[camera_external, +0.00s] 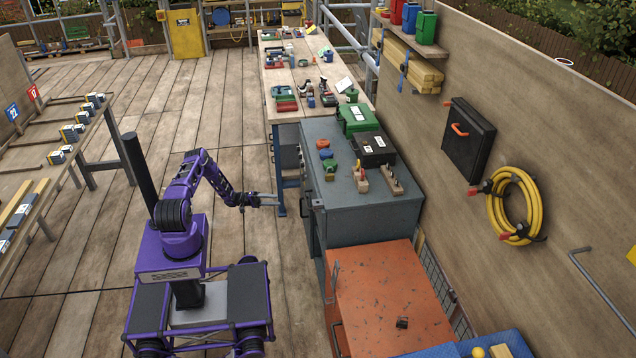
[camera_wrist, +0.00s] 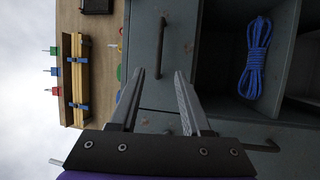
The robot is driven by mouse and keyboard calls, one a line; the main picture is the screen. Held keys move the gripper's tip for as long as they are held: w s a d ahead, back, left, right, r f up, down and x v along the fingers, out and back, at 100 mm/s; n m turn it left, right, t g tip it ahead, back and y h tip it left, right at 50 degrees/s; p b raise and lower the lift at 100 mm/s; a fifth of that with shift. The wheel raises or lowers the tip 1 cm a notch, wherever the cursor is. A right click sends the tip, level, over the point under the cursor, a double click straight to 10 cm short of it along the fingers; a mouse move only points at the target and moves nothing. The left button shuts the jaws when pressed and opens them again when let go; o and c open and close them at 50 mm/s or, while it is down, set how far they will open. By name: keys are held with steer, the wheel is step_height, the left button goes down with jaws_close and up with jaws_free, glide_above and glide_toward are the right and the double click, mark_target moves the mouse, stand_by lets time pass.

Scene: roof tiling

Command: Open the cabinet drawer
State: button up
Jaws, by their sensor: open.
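The grey metal cabinet (camera_external: 365,217) stands right of my arm, its front turned towards me and seen edge-on. In the wrist view its grey front (camera_wrist: 205,50) fills the middle, with the picture turned sideways. A closed-looking drawer front (camera_wrist: 147,30) carries a dark bar handle (camera_wrist: 163,45), just beyond my fingertips. A second dark handle (camera_wrist: 262,146) is at the lower right. My gripper (camera_external: 275,199) is open and empty, in front of the cabinet; it also shows in the wrist view (camera_wrist: 160,75). No contact with the handle is visible.
An open compartment with a coiled blue rope (camera_wrist: 258,50) is beside the drawer front. A green case (camera_external: 356,118), a black case (camera_external: 373,150) and small tools lie on the cabinet top. An orange cabinet (camera_external: 385,300) stands nearer the camera.

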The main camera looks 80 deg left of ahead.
mark_target(306, 199)
steer(key=x, duration=1.6)
steer(key=shift+w, duration=0.2)
jaws_close()
stand_by(0.6)
